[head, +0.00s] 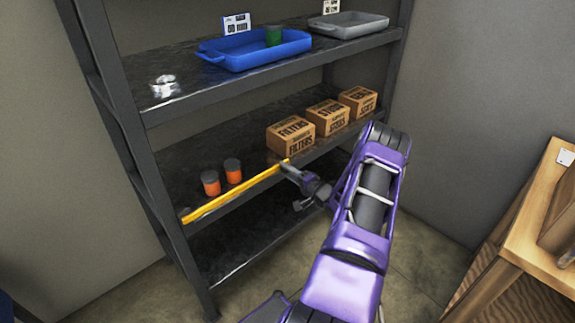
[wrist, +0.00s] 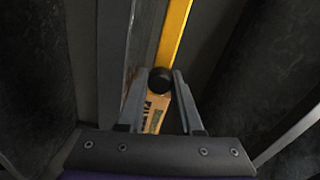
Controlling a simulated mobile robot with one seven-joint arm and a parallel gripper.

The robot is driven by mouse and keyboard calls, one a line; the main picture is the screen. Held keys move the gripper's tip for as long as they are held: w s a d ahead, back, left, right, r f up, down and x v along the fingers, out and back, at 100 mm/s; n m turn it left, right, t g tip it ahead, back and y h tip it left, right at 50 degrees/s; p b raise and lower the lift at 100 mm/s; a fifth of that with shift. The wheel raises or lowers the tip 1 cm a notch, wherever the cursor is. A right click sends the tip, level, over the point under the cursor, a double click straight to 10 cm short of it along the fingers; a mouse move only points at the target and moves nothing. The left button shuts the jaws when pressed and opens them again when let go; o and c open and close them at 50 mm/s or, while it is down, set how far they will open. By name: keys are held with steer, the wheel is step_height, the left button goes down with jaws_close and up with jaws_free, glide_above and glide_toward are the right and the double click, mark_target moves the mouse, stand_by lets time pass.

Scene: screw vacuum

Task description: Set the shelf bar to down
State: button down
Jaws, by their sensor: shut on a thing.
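The yellow shelf bar (head: 235,191) runs along the front of the middle shelf (head: 178,160) in the head view. Its right end lies at my gripper (head: 300,180), beside the boxes. In the wrist view the yellow bar (wrist: 175,35) comes down from the top to a round black end (wrist: 160,80). My gripper (wrist: 160,88) has one finger on each side of that black end and is shut on it. My gripper partly hides the bar's right end in the head view.
Two orange jars (head: 211,183) stand behind the bar. Three cardboard boxes (head: 290,135) stand on the same shelf. Above are a blue tray (head: 255,50) and a grey tray (head: 350,25). A wooden cabinet (head: 525,235) stands at right. The bottom shelf (head: 240,240) looks bare where visible.

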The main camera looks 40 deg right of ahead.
steer(key=shift+f, duration=0.3)
steer(key=c, duration=0.6)
jaws_free()
steer(key=shift+w+f, duration=0.1)
steer(key=shift+s, duration=0.25)
steer(key=s+p, duration=0.1)
steer(key=s, duration=1.6)
steer(key=shift+d+r, duration=0.15)
steer(key=shift+r, duration=0.3)
steer(key=shift+w, duration=0.1)
